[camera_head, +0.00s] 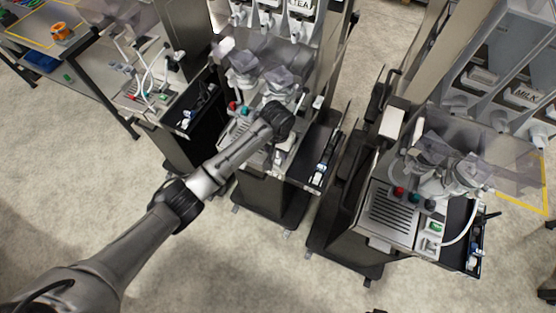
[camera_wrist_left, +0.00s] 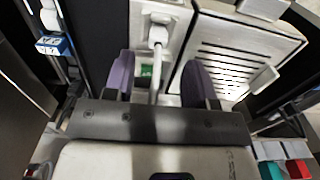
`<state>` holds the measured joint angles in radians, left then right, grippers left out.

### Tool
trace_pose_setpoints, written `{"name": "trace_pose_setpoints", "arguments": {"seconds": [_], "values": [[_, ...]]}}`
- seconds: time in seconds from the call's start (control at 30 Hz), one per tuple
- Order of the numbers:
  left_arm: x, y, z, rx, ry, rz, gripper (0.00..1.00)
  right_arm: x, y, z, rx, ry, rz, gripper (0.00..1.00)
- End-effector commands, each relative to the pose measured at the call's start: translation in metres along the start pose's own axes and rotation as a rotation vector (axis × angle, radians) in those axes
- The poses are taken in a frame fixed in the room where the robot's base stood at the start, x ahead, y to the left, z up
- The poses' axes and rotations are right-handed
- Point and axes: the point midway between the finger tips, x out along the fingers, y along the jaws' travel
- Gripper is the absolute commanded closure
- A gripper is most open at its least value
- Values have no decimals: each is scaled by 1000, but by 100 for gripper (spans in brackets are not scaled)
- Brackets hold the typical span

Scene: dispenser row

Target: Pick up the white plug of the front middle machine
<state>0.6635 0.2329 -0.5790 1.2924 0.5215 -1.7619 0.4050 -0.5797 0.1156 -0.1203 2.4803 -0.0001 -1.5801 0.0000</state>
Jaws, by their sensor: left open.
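The middle machine (camera_head: 238,132) stands in the centre of the head view. My left arm reaches over it from the lower left, and my left gripper (camera_head: 280,124) is over its front part, its fingers mostly hidden by the wrist. In the left wrist view the white plug (camera_wrist_left: 158,34) sits at a white socket panel at the top, with its pale cable running down between my fingers. My left gripper (camera_wrist_left: 158,75) is open, with one purple-padded finger on each side of the cable, just short of the plug. I cannot tell whether the fingers touch anything. My right gripper is not seen.
A slotted drip tray (camera_wrist_left: 235,50) lies right of the fingers, and a dark side tray with a blue item (camera_wrist_left: 52,45) lies left. Similar machines stand at right (camera_head: 390,210) and left (camera_head: 150,95). Open floor (camera_head: 240,265) lies in front.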

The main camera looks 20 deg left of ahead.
Motion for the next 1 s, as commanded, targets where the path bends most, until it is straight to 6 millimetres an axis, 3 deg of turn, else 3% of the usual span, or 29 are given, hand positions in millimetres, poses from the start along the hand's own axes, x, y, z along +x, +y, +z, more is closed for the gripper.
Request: {"name": "trace_pose_setpoints", "arguments": {"seconds": [0.4,0.77,1.0], "values": [[45,2,2,-1,-1,-1,49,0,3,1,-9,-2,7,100],[52,2,2,0,1,0,49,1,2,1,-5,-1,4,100],[52,2,2,0,1,0,70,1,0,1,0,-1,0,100]]}}
